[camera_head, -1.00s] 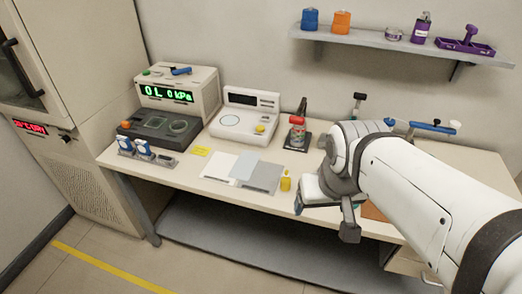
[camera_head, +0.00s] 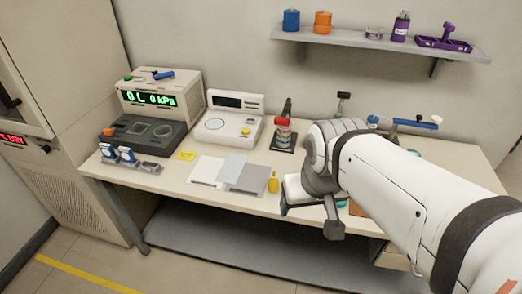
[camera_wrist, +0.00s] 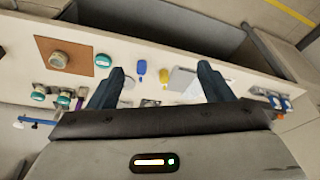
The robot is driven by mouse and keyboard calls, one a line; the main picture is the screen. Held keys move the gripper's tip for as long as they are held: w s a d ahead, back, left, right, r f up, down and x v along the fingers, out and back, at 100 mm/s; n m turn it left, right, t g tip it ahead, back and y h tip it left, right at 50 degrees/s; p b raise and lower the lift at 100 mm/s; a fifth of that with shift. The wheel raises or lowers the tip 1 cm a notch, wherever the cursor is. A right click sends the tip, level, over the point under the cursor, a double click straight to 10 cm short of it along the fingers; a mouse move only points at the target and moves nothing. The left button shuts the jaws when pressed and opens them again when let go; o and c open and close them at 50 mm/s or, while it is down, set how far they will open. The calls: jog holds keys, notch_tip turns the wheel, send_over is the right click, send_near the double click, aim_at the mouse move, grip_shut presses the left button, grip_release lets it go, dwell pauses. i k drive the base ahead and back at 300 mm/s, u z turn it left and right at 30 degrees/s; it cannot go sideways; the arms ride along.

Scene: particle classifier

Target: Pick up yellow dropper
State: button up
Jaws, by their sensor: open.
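The yellow dropper (camera_head: 273,182) stands upright near the front edge of the table, just right of the grey plates. It also shows in the wrist view (camera_wrist: 163,76), between my two fingers in the picture but beyond their tips. My gripper (camera_head: 308,217) is open and empty, at the table's front edge to the right of the dropper. In the wrist view (camera_wrist: 161,69) its dark fingers are spread wide. A blue dropper (camera_wrist: 141,69) is left of the yellow one in the wrist view; in the head view my arm seems to hide it.
Flat grey plates (camera_head: 247,177) lie left of the dropper. A red-capped jar (camera_head: 283,131) stands behind on a dark base. A scale (camera_head: 228,120) and a pressure device (camera_head: 158,98) stand at the back left. A brown mat (camera_wrist: 64,56) with jars shows in the wrist view.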

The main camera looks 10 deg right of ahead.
aim_at(273, 182)
jog(key=z, duration=2.9)
jog(key=k, duration=1.95)
jog(key=u, duration=1.45)
jog(key=i, duration=1)
jog(key=u, duration=0.1)
